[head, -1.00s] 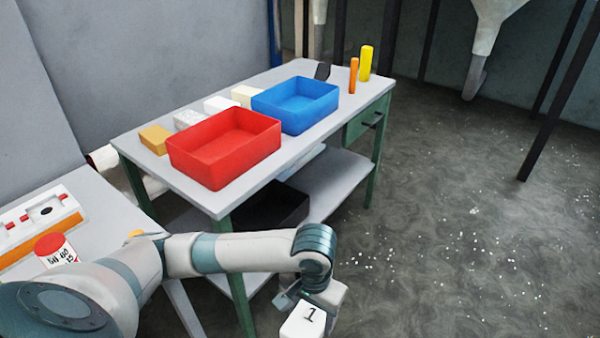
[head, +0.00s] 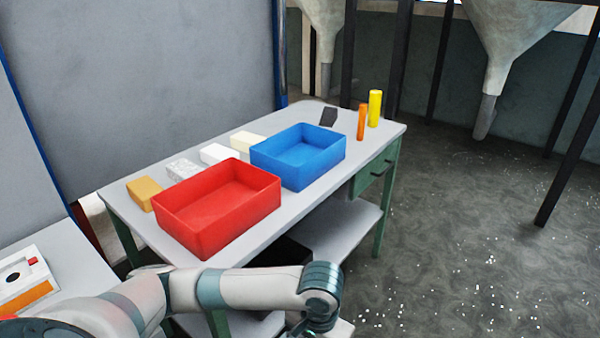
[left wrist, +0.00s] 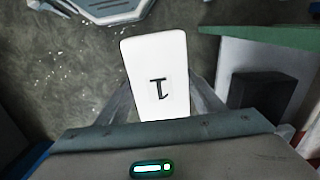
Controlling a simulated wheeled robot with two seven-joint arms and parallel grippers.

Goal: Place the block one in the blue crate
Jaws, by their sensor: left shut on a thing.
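The block one is white with a black 1 on its face; it shows in the left wrist view (left wrist: 157,75). My left gripper (left wrist: 160,112) is shut on it. In the head view my left arm comes in from the lower left, and its wrist hides most of the gripper and block at the bottom edge. The blue crate (head: 327,168) stands on the grey table, looking empty, farther away than my left gripper. My right gripper is not in view.
A red crate (head: 240,227) stands left of the blue crate, on the near side. Several small blocks line the table's back edge. A dark block (head: 328,116), an orange cylinder (head: 362,122) and a yellow cylinder (head: 375,108) stand beyond the blue crate. Open floor lies right.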

